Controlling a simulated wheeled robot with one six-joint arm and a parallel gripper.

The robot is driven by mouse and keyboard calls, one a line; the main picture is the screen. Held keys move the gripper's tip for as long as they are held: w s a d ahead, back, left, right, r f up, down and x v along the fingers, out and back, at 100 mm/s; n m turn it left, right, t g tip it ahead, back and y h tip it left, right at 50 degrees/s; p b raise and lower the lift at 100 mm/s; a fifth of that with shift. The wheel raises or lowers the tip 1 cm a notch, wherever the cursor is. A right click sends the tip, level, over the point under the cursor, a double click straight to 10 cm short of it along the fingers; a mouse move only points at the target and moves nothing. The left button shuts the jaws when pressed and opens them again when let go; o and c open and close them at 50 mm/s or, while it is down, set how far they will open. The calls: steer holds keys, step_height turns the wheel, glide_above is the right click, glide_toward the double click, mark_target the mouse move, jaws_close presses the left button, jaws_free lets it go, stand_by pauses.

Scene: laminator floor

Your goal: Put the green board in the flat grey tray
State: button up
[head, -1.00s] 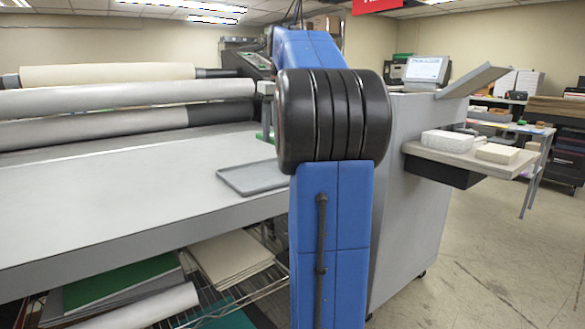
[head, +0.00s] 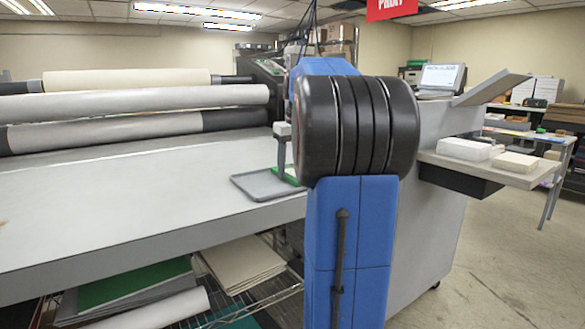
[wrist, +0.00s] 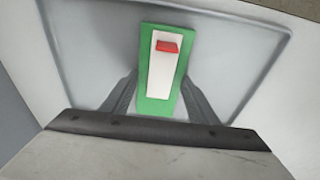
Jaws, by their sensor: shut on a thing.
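The flat grey tray (head: 258,186) lies on the light grey table, partly hidden behind my arm in the head view. In the wrist view the tray (wrist: 85,50) fills most of the picture. The green board (wrist: 147,100) is upright in the picture, with a white panel and a red part on it. My gripper (wrist: 152,98) is shut on the green board, one finger at each side. The board is over the tray; I cannot tell whether it touches the tray floor. In the head view a bit of the green board (head: 287,174) shows beside my arm.
Large rollers (head: 130,100) lie along the back of the table (head: 120,205). A side shelf (head: 480,168) at right holds white stacks (head: 465,149). Below the table are paper stacks (head: 240,264) and a wire rack. The table's left part is clear.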

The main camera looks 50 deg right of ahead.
steer(key=shift+f, duration=0.1)
steer(key=o, duration=1)
steer(key=shift+o, duration=0.2)
step_height(320, 180, up, 12)
steer(key=s, duration=0.1)
steer(key=shift+s+a, duration=0.2)
steer(key=shift+s, duration=0.2)
